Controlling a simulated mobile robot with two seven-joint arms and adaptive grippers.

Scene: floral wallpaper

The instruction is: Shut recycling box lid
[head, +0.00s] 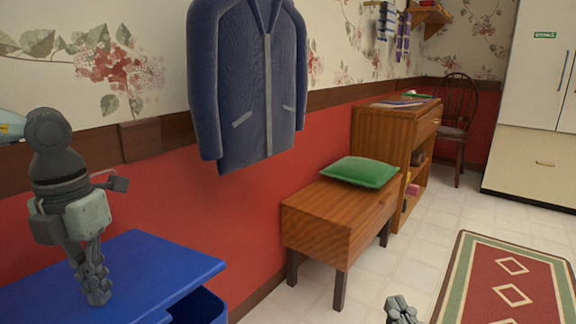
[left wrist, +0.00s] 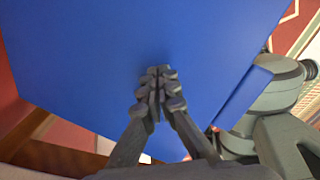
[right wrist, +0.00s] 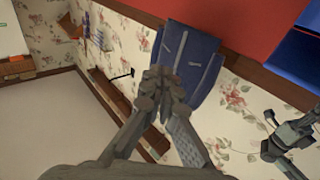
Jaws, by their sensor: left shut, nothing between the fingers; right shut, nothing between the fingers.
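The blue recycling box (head: 205,308) stands at the lower left of the head view, partly cut off by the frame. Its flat blue lid (head: 165,262) lies roughly level above it, and a dark gap shows beneath the lid's right edge. The lid fills much of the left wrist view (left wrist: 90,50). My left gripper (head: 98,297) is shut and empty, pointing down over the lid; its fingertips look touching or very close to it. My right gripper (head: 402,312) is shut and empty at the bottom edge of the head view, away from the box.
A blue jacket (head: 250,85) hangs on the wall behind. A wooden bench (head: 320,225) with a green cushion (head: 360,172) stands right of the box, with a wooden cabinet (head: 375,140) beyond. A red patterned rug (head: 480,290) lies on open tiled floor.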

